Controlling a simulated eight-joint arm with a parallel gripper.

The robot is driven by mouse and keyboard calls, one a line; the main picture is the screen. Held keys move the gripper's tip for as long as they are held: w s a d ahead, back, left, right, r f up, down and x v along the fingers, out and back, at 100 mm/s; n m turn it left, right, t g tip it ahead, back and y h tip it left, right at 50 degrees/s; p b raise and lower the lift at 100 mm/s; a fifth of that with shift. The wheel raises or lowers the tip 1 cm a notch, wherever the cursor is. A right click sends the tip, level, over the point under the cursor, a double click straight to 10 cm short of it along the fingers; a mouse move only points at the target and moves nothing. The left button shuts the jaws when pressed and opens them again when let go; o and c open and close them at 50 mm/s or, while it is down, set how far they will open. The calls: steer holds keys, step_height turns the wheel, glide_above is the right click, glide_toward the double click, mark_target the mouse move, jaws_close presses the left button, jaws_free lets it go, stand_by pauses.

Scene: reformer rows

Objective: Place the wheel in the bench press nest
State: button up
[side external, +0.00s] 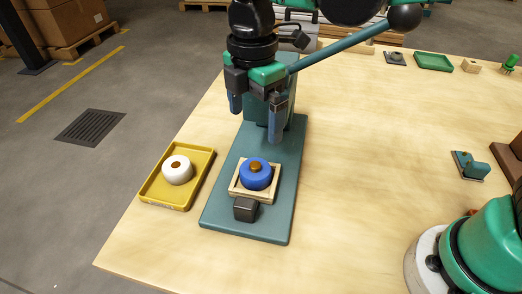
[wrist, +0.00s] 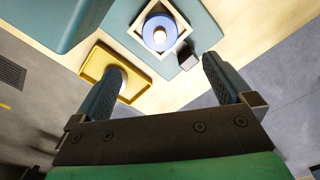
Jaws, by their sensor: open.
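A blue wheel (side external: 256,175) with a brown centre sits inside the square wooden nest (side external: 236,193) on the teal bench press base (side external: 220,215). In the wrist view, the blue wheel (wrist: 150,25) lies within the pale square frame of the nest (wrist: 137,34). A white wheel (side external: 178,171) with a brown centre lies in the yellow tray (side external: 192,195) left of the press. My gripper (side external: 255,122) is open and empty, above and behind the nest. Its fingers (wrist: 164,68) are apart in the wrist view, where the left finger covers part of the tray (wrist: 92,65).
The press lever (side external: 340,47) slopes up right to a black ball. A dark block (side external: 246,209) stands at the front of the press base. A teal bracket (side external: 470,166) and a green tray (side external: 433,62) are on the right. The middle of the table is clear.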

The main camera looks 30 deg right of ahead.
steer(key=shift+r, duration=1.25)
steer(key=s+d+f+m+t, duration=0.2)
steer(key=d+m+t, duration=0.1)
steer(key=d+m, duration=0.5)
steer(key=s+d+f+m+t, duration=0.2)
steer(key=s+d+m+t, duration=0.1)
steer(key=d+m, duration=0.5)
steer(key=m+t, duration=0.1)
steer(key=m, duration=0.2)
steer(key=shift+m, duration=0.4)
